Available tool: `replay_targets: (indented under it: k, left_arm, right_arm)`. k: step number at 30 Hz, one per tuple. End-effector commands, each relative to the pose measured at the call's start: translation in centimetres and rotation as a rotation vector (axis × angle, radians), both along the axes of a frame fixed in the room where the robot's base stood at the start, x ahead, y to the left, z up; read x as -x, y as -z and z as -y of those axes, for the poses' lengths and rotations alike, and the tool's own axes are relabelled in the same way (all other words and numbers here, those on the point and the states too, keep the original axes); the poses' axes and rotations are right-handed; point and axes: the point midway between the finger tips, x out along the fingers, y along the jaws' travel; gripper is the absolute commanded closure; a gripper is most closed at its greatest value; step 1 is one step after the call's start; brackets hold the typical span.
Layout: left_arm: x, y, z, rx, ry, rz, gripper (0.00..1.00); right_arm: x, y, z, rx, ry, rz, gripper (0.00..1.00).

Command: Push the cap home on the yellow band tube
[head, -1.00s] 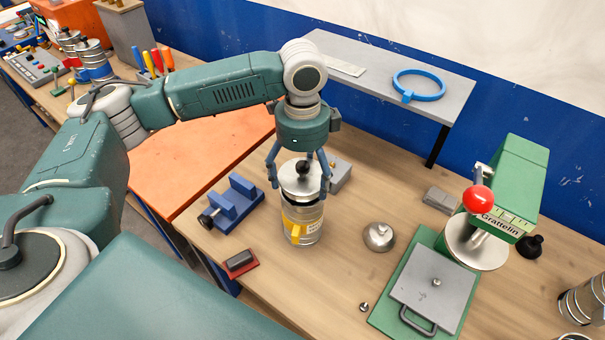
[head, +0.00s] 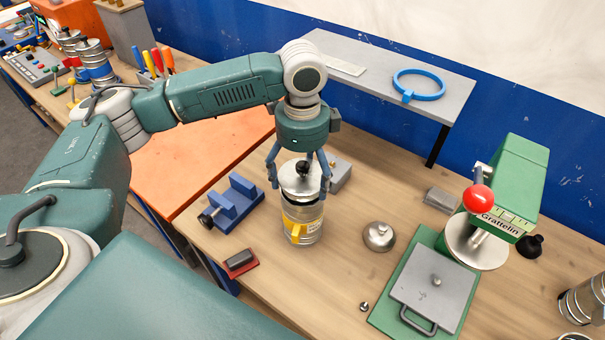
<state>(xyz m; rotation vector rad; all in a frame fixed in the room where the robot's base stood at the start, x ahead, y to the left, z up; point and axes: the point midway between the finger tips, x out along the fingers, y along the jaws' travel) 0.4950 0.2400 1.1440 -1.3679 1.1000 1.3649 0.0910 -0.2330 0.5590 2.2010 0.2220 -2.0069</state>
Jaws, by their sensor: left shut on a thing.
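The yellow band tube (head: 297,228) stands upright on the wooden bench in the head view, a metal spiral duct piece with a yellow label band and a yellow tab. A silver cap (head: 298,181) with a black knob sits at its top, seemingly level; I cannot tell how deep it sits. My left gripper (head: 301,176) comes from above with its fingers shut around the cap. The finger pads on the far side are partly hidden. My right gripper is not in view.
A blue vise (head: 232,203) stands left of the tube. A silver dome (head: 379,236) and a green press (head: 505,195) with a red knob are to the right. A grey shelf (head: 440,100) with a blue ring is behind. Bare bench lies in front of the tube.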

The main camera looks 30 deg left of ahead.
Motion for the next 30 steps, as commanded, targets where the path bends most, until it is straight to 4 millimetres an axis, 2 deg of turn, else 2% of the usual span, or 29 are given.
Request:
replay_targets:
  k: [30]
  left_arm:
    - [0.0, 2.6, 0.0, 0.000, 0.000, -0.002, 0.46]
  right_arm:
    - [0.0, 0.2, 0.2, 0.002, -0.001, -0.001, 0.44]
